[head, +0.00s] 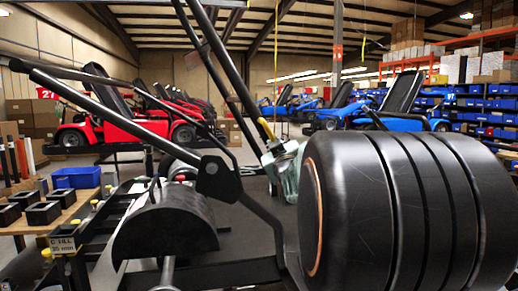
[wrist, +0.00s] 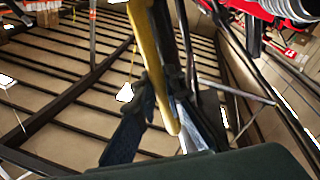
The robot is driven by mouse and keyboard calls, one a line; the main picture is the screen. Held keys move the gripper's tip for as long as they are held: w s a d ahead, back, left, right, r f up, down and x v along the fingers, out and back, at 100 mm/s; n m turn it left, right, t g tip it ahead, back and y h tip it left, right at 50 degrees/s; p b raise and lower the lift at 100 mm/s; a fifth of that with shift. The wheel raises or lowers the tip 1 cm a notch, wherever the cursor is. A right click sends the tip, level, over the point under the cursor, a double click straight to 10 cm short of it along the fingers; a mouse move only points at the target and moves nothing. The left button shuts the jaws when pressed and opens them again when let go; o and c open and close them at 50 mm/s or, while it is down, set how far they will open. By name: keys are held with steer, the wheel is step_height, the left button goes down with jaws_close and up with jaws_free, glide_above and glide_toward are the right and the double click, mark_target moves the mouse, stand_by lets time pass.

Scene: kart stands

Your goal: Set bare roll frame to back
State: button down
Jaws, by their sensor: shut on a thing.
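The bare roll frame (head: 215,180) is a black tubular frame in the middle of the head view. Its long bars slope up from a dark pivot plate, one to the left and others steeply to the top edge. My gripper (head: 281,152) is at the lower part of the steep bars, next to a yellow piece. In the wrist view my gripper (wrist: 165,122) has its fingers closed about a yellow bar (wrist: 147,50) with dark tubing beside it. The exact contact is partly hidden by the fingers.
A large black grooved cylinder (head: 400,200), like tyres side by side, fills the right foreground. A labelled stand post (head: 64,245) and a bench with a blue bin (head: 76,177) are at left. Red karts (head: 110,128) and blue karts (head: 385,118) stand behind.

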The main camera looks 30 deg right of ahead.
steer(key=shift+w+a+f, duration=0.1)
steer(key=shift+a+f, duration=0.05)
steer(key=shift+f, duration=0.05)
stand_by(0.4)
steer(key=c, duration=2)
jaws_free()
steer(key=shift+a, duration=0.15)
steer(key=shift+o, duration=0.2)
